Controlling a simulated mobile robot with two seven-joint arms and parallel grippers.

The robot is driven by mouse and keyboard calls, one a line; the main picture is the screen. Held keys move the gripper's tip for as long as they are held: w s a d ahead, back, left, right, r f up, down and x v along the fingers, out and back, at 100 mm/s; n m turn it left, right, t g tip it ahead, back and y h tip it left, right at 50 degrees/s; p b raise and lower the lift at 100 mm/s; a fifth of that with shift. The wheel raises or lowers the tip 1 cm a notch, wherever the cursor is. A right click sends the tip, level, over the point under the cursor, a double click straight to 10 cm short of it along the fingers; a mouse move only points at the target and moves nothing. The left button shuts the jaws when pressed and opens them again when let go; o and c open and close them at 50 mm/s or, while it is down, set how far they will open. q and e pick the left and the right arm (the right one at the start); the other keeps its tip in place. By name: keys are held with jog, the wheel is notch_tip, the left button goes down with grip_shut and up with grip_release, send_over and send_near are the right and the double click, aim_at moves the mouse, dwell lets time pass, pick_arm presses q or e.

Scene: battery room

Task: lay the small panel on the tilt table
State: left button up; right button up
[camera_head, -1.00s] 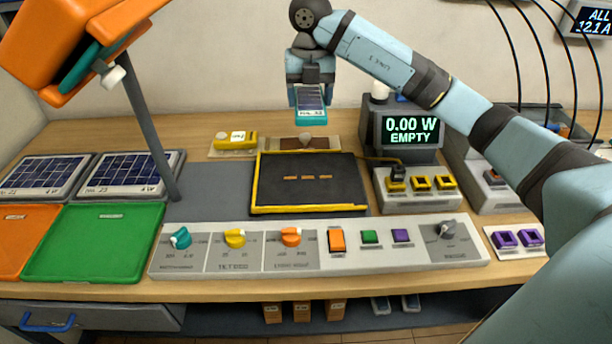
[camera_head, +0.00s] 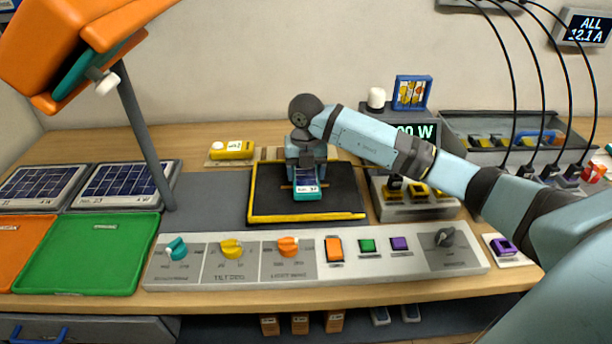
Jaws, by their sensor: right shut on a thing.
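The panel is over the middle of the tilt table (camera_head: 268,200), a black plate with yellow edging. The panel looks close to the plate, but I cannot tell whether it touches. The gripper and panel hide part of the plate's middle and back. My left gripper is not in view.
A control strip (camera_head: 205,262) with knobs and buttons lies in front of the tilt table. An orange lamp (camera_head: 85,45) on a grey post stands at left, near two large panels (camera_head: 120,185) and a green tray (camera_head: 90,255). The display (camera_head: 425,132) is partly behind my right arm.

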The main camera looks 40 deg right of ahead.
aim_at(306, 173)
jog(key=shift+f, duration=0.8)
jog(key=shift+f, duration=0.1)
jog(key=o, duration=1)
notch_tip(306, 173, up, 12)
jog(key=shift+r, duration=0.1)
